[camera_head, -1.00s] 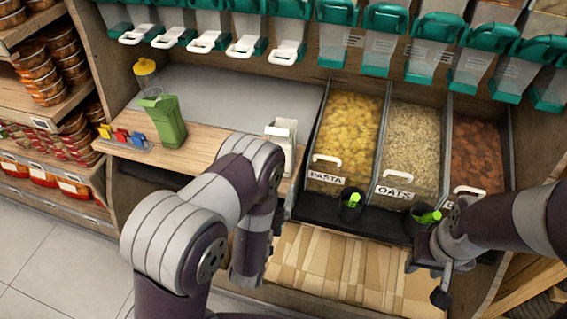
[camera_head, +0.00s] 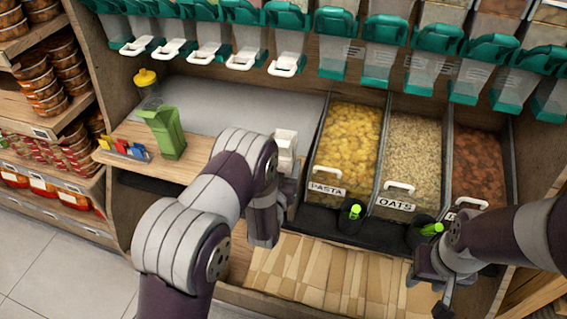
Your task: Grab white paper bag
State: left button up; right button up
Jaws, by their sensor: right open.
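A white upright object (camera_head: 285,146), perhaps a white paper bag or a stack of them, stands on the wooden counter just left of the pasta bin. My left arm hides part of it. My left gripper (camera_head: 265,226) hangs at the counter's front edge, below and in front of the white object. Its fingers are not clear, so I cannot tell their opening. Flat tan paper bags (camera_head: 325,272) lie in a row in the low tray in front of the bins. My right gripper (camera_head: 438,288) is open and empty by the right end of these bags.
Bins of pasta (camera_head: 349,140), oats (camera_head: 410,150) and a brown food (camera_head: 478,165) stand behind two dark cups with green-handled scoops. Teal-topped dispensers (camera_head: 335,40) hang above. A green carton (camera_head: 165,130) and coloured clips (camera_head: 124,149) are on the left counter.

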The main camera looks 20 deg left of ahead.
pick_arm(q)
jog(key=c, duration=0.4)
